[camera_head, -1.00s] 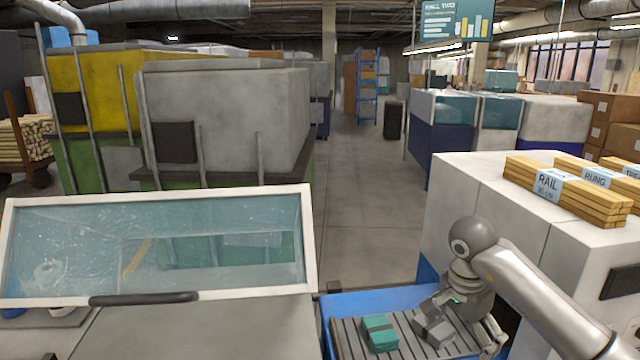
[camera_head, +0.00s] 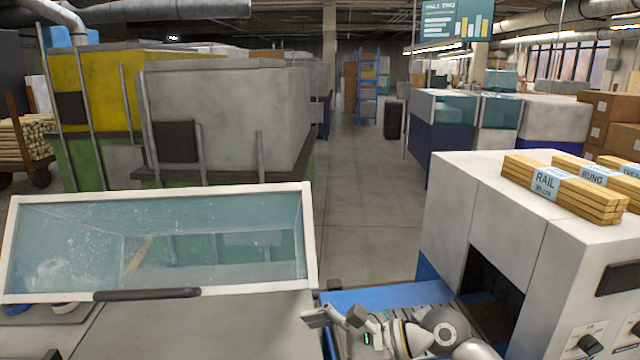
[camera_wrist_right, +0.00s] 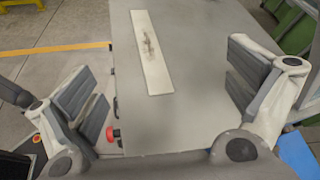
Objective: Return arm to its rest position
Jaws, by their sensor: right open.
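My right arm comes in at the bottom of the head view, bent low over the blue-framed conveyor (camera_head: 385,295). My right gripper (camera_head: 335,318) is by the conveyor's left side, with its fingers toward the left. In the right wrist view its two fingers (camera_wrist_right: 165,85) stand wide apart with nothing between them. That view looks down on a grey flat surface (camera_wrist_right: 190,125). My arm covers most of the conveyor bed, so what lies on it is hidden. My left gripper is not in view.
A white machine (camera_head: 560,260) with a dark opening stands close on the right, with labelled wood bundles (camera_head: 565,190) on top. A raised clear lid (camera_head: 160,245) stands at left. A red button (camera_wrist_right: 113,135) is at the grey surface's edge. The aisle (camera_head: 370,200) is clear.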

